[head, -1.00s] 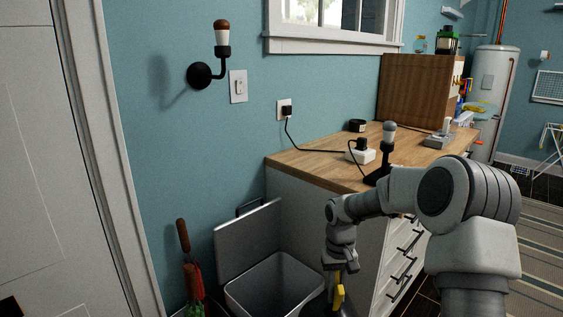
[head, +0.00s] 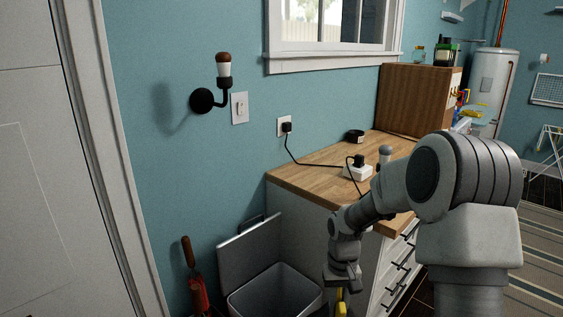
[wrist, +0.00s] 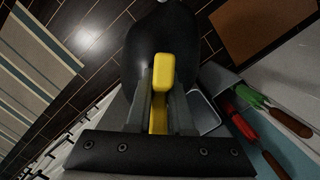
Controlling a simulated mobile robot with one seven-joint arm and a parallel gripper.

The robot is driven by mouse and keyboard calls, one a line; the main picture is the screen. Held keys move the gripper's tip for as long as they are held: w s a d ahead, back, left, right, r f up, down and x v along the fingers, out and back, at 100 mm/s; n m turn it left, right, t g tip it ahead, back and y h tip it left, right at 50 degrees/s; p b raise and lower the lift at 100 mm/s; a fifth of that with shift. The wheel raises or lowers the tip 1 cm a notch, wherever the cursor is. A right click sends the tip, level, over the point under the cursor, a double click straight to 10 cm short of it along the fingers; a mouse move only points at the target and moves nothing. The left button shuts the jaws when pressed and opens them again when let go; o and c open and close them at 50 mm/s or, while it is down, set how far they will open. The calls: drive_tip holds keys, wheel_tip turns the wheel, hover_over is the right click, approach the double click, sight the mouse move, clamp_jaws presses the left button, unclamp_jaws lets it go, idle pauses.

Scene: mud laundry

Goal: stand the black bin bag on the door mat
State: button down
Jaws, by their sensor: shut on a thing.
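The black bin bag (wrist: 165,45) hangs below my gripper (wrist: 161,88) in the wrist view, a dark rounded mass. My gripper is shut on the bag's yellow top piece (wrist: 162,72). In the head view my gripper (head: 342,290) is low in front of the cabinet, with a bit of yellow (head: 341,309) at its tips. The bag's body is out of the head view. A flat brown mat (wrist: 255,25), which looks like the door mat, lies on the dark floor at the wrist view's top right, apart from the bag.
An open grey bin (head: 275,292) stands left of my gripper against the cabinet. Red and green hand tools (wrist: 245,125) are beside it. A wooden counter (head: 320,180) edges the space. A striped rug (wrist: 35,75) lies on the tiled floor.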

sight(343, 306)
drive_tip(key=s+r+p, duration=0.1)
drive_tip(key=r+p, duration=0.2)
drive_tip(key=s+r+p, duration=0.1)
drive_tip(key=r, duration=0.1)
drive_tip(key=shift+s+d, duration=0.15)
drive_tip(key=shift+s, duration=0.3)
